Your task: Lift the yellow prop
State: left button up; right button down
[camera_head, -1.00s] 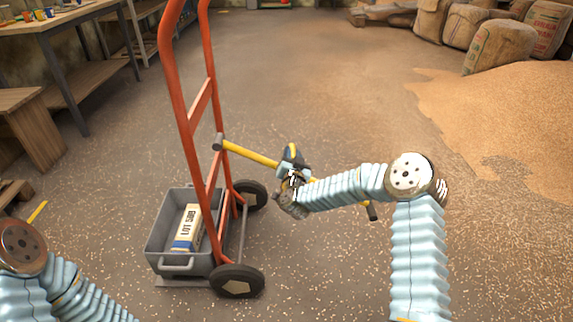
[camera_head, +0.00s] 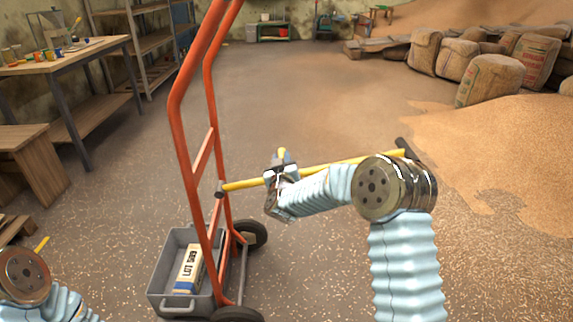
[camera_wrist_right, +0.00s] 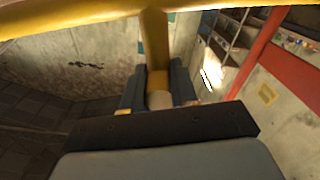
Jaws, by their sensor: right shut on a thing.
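The yellow prop (camera_head: 335,163) is a long yellow bar with dark end pieces and a short yellow stem in its middle. My right gripper (camera_head: 281,168) is shut on the stem, and the bar runs across it, right end higher in the picture. The bar's left end overlaps the red hand truck's frame in the head view; I cannot tell if they touch. In the right wrist view the yellow stem (camera_wrist_right: 155,50) goes down between the dark jaws (camera_wrist_right: 160,95), with the bar across the top. My left gripper is out of view; only a left arm link shows.
A workbench (camera_head: 70,55) is at the left. Sacks (camera_head: 490,75) and a grain heap (camera_head: 530,140) lie right. The middle floor is clear.

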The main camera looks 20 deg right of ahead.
jog(key=shift+w+a+r, duration=0.1)
jog(key=shift+a+r, duration=0.05)
jog(key=shift+r, duration=0.3)
jog(key=c, duration=0.9)
grip_release()
jog(key=shift+a+n, duration=0.1)
jog(key=shift+n, duration=0.2)
jog(key=b+v, duration=0.1)
jog(key=v, duration=1.2)
jog(key=shift+s+a+b, duration=0.1)
jog(key=shift+s+b, duration=0.3)
